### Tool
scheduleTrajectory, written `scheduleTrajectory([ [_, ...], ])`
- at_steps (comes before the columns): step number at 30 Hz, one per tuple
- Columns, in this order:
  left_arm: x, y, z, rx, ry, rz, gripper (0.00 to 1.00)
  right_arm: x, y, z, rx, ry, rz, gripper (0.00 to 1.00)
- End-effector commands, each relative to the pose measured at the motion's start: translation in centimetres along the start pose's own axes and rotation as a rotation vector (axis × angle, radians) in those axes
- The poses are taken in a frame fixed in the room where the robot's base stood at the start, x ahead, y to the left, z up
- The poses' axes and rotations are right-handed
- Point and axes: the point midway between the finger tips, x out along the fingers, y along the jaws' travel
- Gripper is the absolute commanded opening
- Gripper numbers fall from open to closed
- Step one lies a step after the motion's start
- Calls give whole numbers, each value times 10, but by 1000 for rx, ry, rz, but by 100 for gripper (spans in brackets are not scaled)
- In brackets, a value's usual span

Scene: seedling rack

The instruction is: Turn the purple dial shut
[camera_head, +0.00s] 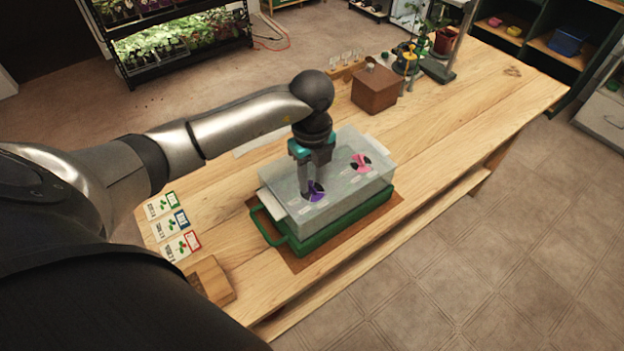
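The purple dial (316,192) sits on the near left part of the lid of a translucent box (335,211). My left gripper (307,190) points down from above at the dial's left side, its fingers close to or touching it. The fingers hide part of the dial, and I cannot tell whether they grip it. A pink dial (360,163) with dark parts sits on the far right part of the same lid. My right gripper is not in view.
The box stands in a green tray (340,222) on a brown mat (297,264). Seed cards (173,225) and a wooden block (212,281) lie to the left. A brown box (375,90) stands behind. The table's right part is clear.

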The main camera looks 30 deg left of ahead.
Motion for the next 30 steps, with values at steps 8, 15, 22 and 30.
scheduleTrajectory([
  [8,10,0,0,1,0,-1,36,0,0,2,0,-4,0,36],
  [15,10,0,0,1,0,0,26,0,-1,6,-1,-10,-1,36],
  [22,10,0,0,1,0,0,0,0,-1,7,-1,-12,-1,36],
  [30,10,0,0,1,0,-1,0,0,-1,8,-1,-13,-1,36],
])
